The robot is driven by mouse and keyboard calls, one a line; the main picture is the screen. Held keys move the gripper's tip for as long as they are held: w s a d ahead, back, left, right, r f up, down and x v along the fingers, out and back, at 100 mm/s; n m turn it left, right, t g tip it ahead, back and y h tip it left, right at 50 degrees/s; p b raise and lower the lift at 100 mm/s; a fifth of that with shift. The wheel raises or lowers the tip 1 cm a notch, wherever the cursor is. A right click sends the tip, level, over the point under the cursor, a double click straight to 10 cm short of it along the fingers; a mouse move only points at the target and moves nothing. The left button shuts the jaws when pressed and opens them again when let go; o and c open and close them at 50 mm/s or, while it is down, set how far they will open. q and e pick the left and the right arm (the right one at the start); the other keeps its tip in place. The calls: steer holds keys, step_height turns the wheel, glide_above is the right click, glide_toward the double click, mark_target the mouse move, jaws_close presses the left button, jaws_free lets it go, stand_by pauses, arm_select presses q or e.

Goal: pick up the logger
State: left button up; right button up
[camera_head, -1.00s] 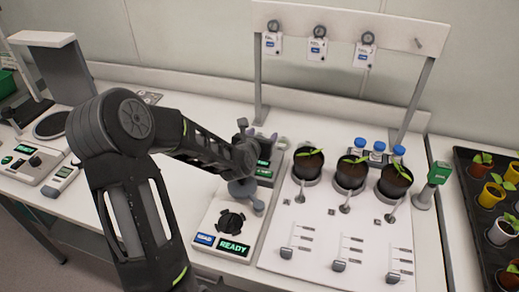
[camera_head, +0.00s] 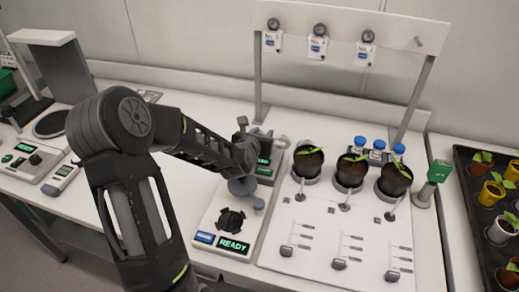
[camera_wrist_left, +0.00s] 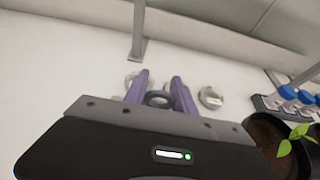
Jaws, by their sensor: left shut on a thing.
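My left gripper (camera_head: 262,134) is over the back of the white bench, behind the READY device. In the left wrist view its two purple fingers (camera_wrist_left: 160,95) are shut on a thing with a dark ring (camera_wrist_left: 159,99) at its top. I take this to be the logger; its body is hidden below the ring and behind the hand. In the head view my wrist hides most of it, so I cannot tell how far it is above the bench. My right gripper is not in view.
A green-lit device (camera_head: 265,171) stands close by the hand. Three potted seedlings (camera_head: 351,172) stand to the right, with blue-capped bottles (camera_head: 361,142) behind. A rack (camera_head: 345,22) with hanging tags rises behind. A round gauge-like thing (camera_wrist_left: 210,97) lies near the fingers.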

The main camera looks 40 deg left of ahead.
arm_select(q)
jaws_close()
step_height(320, 180, up, 10)
steer(key=b, duration=0.1)
stand_by(0.6)
stand_by(0.4)
